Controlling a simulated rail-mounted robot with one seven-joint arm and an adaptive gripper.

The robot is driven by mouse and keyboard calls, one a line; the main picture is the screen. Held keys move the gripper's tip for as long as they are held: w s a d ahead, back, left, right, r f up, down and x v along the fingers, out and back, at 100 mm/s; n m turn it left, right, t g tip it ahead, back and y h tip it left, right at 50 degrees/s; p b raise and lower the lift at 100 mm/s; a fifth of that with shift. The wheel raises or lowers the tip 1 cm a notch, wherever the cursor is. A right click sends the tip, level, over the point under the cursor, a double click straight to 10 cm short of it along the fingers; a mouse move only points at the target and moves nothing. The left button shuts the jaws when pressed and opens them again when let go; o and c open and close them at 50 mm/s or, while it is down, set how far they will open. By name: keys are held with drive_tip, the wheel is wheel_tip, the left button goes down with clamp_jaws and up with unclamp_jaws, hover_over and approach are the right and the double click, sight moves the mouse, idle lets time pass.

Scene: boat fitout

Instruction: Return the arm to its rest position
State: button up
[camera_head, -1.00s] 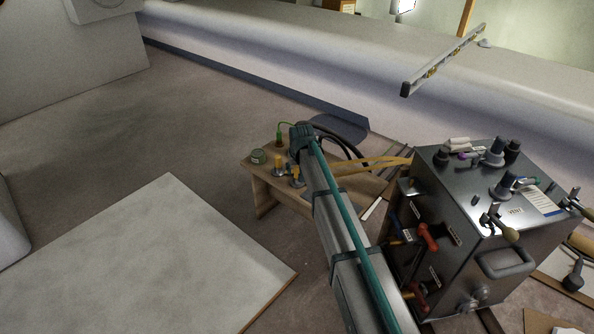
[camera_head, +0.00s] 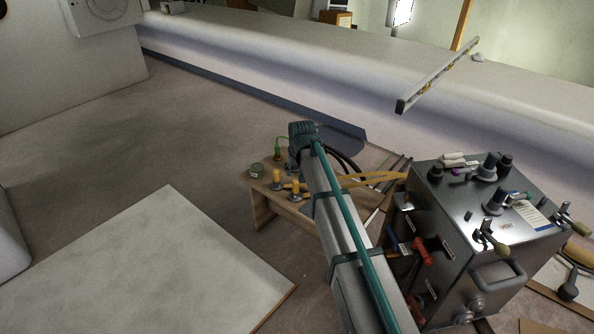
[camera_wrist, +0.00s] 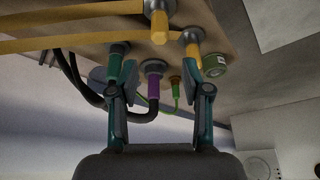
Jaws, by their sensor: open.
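My arm (camera_head: 345,245) reaches from the bottom of the head view up to a small wooden bench, its far end over the bench's back edge. My gripper (camera_wrist: 158,80) shows in the wrist view with two teal-and-grey fingers spread apart. Nothing is clasped between them. A purple-collared plug (camera_wrist: 154,84) with a black cable and a small green plug (camera_wrist: 175,82) appear between or beyond the fingers. I cannot tell the exact gap to them. The gripper itself is not clearly seen in the head view.
The wooden bench (camera_head: 262,206) carries yellow plugs (camera_head: 276,180) and a green round tin (camera_head: 257,170). Yellow straps run to a metal cabinet (camera_head: 480,235) close right of my arm. A pale panel (camera_head: 150,265) lies left. A level (camera_head: 440,75) rests on the ledge behind.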

drive_tip(key=s+d+f+g+h, duration=0.1)
drive_tip(key=s+d+f+g, duration=0.2)
drive_tip(key=s+d+f, duration=0.55)
drive_tip(key=s+d+f+g, duration=0.2)
drive_tip(key=s+f+g, duration=0.25)
drive_tip(key=s, duration=0.95)
drive_tip(key=s+d+f+g+h, duration=0.1)
drive_tip(key=s+d+f+g, duration=0.3)
drive_tip(key=s+f, duration=0.6)
drive_tip(key=s+d+f+m+g, duration=0.1)
drive_tip(key=s+d+g, duration=0.15)
drive_tip(key=s, duration=0.75)
drive_tip(key=s+d+f+m+g, duration=0.1)
drive_tip(key=s+d, duration=0.3)
drive_tip(key=s, duration=0.7)
drive_tip(key=s+d+f+g, duration=0.2)
drive_tip(key=s+d, duration=0.1)
drive_tip(key=s, duration=0.7)
wheel_tip(320, 180, up, 17)
drive_tip(key=w+t+y+p, duration=0.1)
drive_tip(key=t+p, duration=0.5)
drive_tip(key=p, duration=2.4)
drive_tip(key=shift+w+a+m+p, duration=0.15)
drive_tip(key=shift+w+m+p, duration=0.2)
drive_tip(key=shift+w, duration=0.3)
